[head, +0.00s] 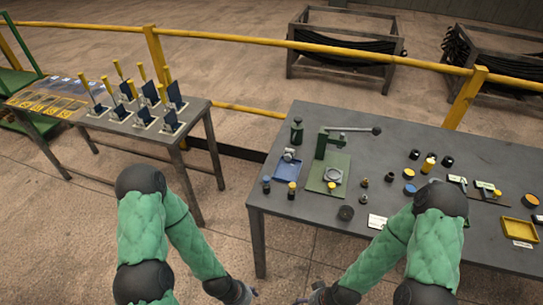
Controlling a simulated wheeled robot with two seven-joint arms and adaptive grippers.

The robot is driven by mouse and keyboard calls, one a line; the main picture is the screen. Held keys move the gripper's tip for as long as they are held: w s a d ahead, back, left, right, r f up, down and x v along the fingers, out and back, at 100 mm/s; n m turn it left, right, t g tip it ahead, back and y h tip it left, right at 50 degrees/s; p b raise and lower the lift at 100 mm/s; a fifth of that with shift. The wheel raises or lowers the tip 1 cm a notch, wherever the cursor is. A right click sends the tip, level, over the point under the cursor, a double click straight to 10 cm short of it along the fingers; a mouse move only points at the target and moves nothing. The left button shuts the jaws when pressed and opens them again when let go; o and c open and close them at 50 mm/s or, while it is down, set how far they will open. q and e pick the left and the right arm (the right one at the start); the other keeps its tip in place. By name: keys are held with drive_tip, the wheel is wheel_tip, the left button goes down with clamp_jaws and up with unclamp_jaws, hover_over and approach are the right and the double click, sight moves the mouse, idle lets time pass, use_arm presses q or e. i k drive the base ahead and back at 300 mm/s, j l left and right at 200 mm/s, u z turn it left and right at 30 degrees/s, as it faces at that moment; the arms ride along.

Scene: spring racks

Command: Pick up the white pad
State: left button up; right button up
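A small flat white piece (377,221), which may be the white pad, lies near the front edge of the right grey table (310,228), just left of my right forearm. My forearm may hide part of it. My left gripper (252,292) is low in the picture, in front of the table and apart from the white piece. My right gripper (300,300) is at the bottom edge, partly cut off, also below and apart from it. Both grippers are small and dark here, and whether their fingers are open or shut does not show. I see nothing held in either.
A green lever press (330,160), a blue tray (287,170), a black disc (346,213) and a yellow tray (519,228) with a white label (522,245) are on the right table. A left table (195,110) holds several tilted dark panels. A yellow rail (230,38) runs behind.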

sight(290, 154)
drive_tip(key=i+l+u, duration=0.15)
drive_tip(key=u, duration=0.25)
drive_tip(key=i+l+u, duration=0.25)
drive_tip(key=u, duration=0.15)
drive_tip(key=i, duration=0.1)
